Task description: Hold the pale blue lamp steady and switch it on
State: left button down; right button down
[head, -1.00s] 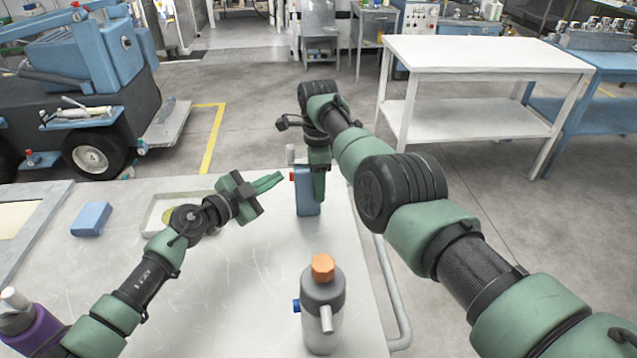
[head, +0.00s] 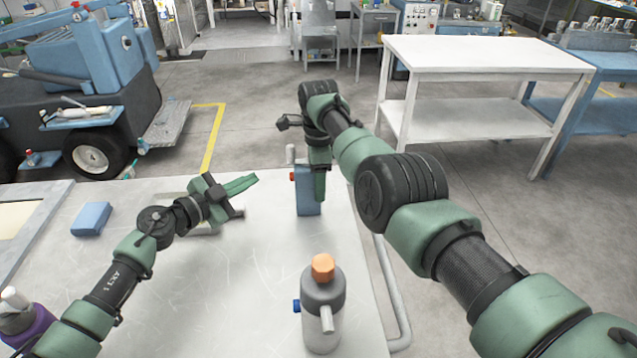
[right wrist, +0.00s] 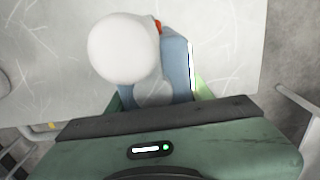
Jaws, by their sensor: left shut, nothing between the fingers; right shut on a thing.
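The pale blue lamp (head: 303,204) stands upright near the far edge of the table, with a red button (head: 292,177) on its left side and a pale knob on top. My right gripper (head: 319,188) is shut on the lamp and hides part of it. In the right wrist view the lamp (right wrist: 174,62) sits between the fingers, partly behind its round white top. A bright white strip shows along its edge there; I cannot tell for sure whether it is lit. My left gripper (head: 248,184) is shut and empty, to the left of the button and apart from it.
A grey bottle with an orange cap (head: 322,298) stands at the table's front. A blue box (head: 91,219) lies at the left, and a purple bottle (head: 33,330) is at the lower left corner. A shallow tray (head: 207,229) lies partly under my left arm. The table middle is clear.

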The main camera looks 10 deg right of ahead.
jog(key=c, duration=0.5)
grip_release()
jog(key=shift+r, duration=0.15)
